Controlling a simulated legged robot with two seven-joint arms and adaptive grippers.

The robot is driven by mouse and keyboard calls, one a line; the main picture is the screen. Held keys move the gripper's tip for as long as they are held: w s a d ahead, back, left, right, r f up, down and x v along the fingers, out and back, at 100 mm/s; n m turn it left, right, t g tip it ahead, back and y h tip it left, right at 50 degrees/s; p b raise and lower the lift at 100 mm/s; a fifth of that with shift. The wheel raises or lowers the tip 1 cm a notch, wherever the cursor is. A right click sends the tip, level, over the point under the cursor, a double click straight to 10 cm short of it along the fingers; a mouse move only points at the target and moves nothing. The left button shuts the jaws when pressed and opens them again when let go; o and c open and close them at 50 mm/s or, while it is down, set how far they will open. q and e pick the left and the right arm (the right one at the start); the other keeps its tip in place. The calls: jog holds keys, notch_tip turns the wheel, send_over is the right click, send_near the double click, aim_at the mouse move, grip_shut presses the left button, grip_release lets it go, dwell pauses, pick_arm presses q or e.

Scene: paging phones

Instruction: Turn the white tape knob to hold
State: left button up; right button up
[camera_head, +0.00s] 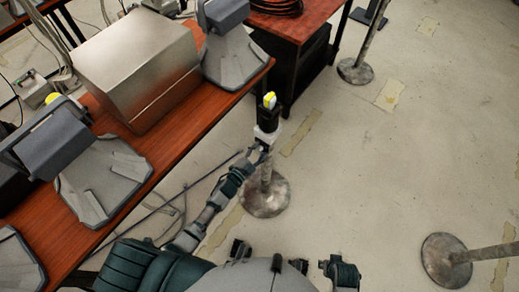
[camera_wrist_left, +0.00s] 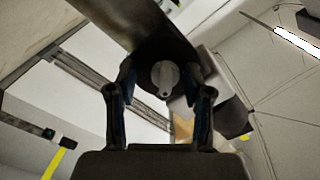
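A pale grey-white round knob (camera_wrist_left: 165,76) with a pointer toward the bottom of the picture sits on a dark housing in the left wrist view. The two fingers of my left gripper (camera_wrist_left: 160,92) stand on either side of the knob with gaps to it, so the gripper is open. I cannot tell how far in front of the fingertips the knob is. In the head view my left gripper (camera_head: 262,148) is at the lower end of a black device with a yellow top (camera_head: 269,101). The knob cannot be made out there. My right gripper is not in view.
A wooden desk (camera_head: 192,122) on the left carries a metal box (camera_head: 133,62) and grey devices on wide bases (camera_head: 104,180). A round pole base (camera_head: 264,196) is under my left forearm. Another pole base (camera_head: 445,262) stands at right. Open floor lies between.

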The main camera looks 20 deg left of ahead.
pick_arm(q)
jog(key=shift+r, duration=0.15)
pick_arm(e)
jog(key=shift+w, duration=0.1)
pick_arm(q)
jog(key=v, duration=1.2)
jog(key=shift+w, duration=0.1)
jog(key=s+a+f+n+g+y+p, duration=0.25)
jog(key=s+f+n+g, duration=0.2)
jog(key=f, duration=0.35)
jog(key=s+a+f+n+g+y+p, duration=0.1)
jog(key=s+f+n+g+y+p, duration=0.15)
jog(key=s+f, duration=0.4)
jog(key=s+d+f+n+g, duration=0.1)
jog(key=s+f+g, duration=0.3)
jog(key=s, duration=0.4)
jog(key=s+f+n+g+p, duration=0.1)
jog(key=s+f+n+g, duration=0.2)
jog(key=s, duration=0.5)
notch_tip(320, 180, down, 2)
jog(key=shift+d+f+g+y, duration=0.2)
jog(key=shift+d+g+y, duration=0.2)
jog(key=shift+g, duration=0.1)
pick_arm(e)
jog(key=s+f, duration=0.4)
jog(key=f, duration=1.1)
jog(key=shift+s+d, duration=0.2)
